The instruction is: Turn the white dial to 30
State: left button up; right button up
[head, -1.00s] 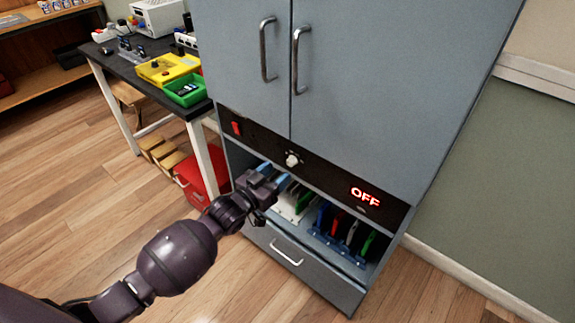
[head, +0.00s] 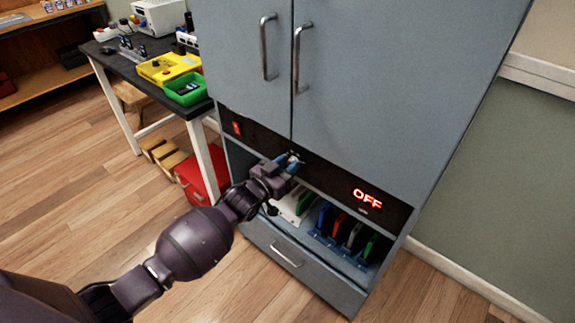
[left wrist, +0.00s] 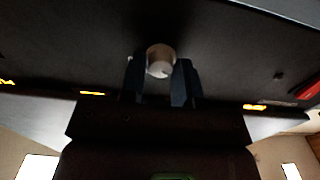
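The white dial (left wrist: 160,60) sits on the black control panel (head: 325,175) of the grey cabinet. In the left wrist view it lies between the tips of my left gripper (left wrist: 161,76). The fingers stand on either side of it, with a thin gap seeming to show at the right; I cannot tell whether they touch it. In the head view my left gripper (head: 287,163) is at the dial and hides most of it, so its setting cannot be read. The red display (head: 367,198) reads OFF. My right gripper is not in view.
A red switch (head: 237,128) is at the panel's left end. Below the panel an open shelf holds blue racks (head: 337,248) with coloured phones or plates. Door handles (head: 297,60) hang above. A black workbench (head: 135,65) with yellow and green trays stands at left.

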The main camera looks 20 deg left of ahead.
pick_arm(q)
jog(key=shift+c, duration=0.8)
